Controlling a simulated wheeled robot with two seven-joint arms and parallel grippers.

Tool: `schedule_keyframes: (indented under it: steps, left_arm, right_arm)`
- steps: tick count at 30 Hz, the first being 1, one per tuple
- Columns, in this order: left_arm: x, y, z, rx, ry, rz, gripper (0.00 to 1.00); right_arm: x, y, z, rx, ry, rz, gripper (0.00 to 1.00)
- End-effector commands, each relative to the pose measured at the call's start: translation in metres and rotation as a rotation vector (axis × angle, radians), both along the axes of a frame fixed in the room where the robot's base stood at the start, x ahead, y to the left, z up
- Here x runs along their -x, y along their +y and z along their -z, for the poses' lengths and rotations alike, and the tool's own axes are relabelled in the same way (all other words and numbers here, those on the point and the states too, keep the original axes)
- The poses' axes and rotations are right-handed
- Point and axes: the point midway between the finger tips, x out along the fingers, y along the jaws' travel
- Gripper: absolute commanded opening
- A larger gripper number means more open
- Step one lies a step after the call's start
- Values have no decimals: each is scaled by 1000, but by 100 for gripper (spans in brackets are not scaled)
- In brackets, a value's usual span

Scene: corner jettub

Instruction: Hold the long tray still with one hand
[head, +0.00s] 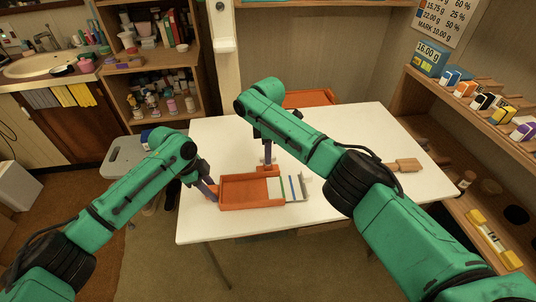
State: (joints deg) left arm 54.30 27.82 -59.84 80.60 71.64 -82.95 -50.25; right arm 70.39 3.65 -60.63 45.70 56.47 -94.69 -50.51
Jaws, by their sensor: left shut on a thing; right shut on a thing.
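The long tray (245,207) is orange and shallow and lies on the white table, its long side running left to right. Its left part is empty; pale, green and blue strips (291,188) lie at its right end. My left gripper (211,193) is shut on the tray's left end. My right gripper (267,164) points down at the tray's back edge, shut on a small orange piece (269,171). The arm hides much of that grip, and I cannot tell whether the piece is separate from the tray.
The white table (350,130) has free room around the tray. A wooden paddle-like piece (405,165) lies at its right, and an orange tray (308,98) at its back. Shelves with small boxes (466,89) stand at the right. A grey stool (124,156) stands at the left.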

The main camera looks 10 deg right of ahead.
Motion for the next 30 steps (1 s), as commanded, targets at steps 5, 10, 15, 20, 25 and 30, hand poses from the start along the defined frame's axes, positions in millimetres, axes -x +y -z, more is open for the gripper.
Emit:
schedule_keyframes:
  steps: [5,10,15,20,25,30]
  left_arm:
    - [1,1,4,-5,6,-2,0]
    - [1,1,3,-4,5,-1,0]
    - [1,1,3,-4,5,-1,0]
    - [1,1,3,-4,5,-2,0]
    - [1,1,3,-4,4,-1,0]
    - [1,1,3,-3,4,-1,0]
  right_arm:
    - [0,1,-1,-2,-1,-3,42]
    - [0,1,0,-1,-1,-3,42]
    - [0,1,-10,-2,-2,-3,42]
    - [0,1,-47,-3,-6,-4,42]
    - [1,0,-93,-3,-6,-3,42]
    - [2,0,-119,-2,-4,-3,42]
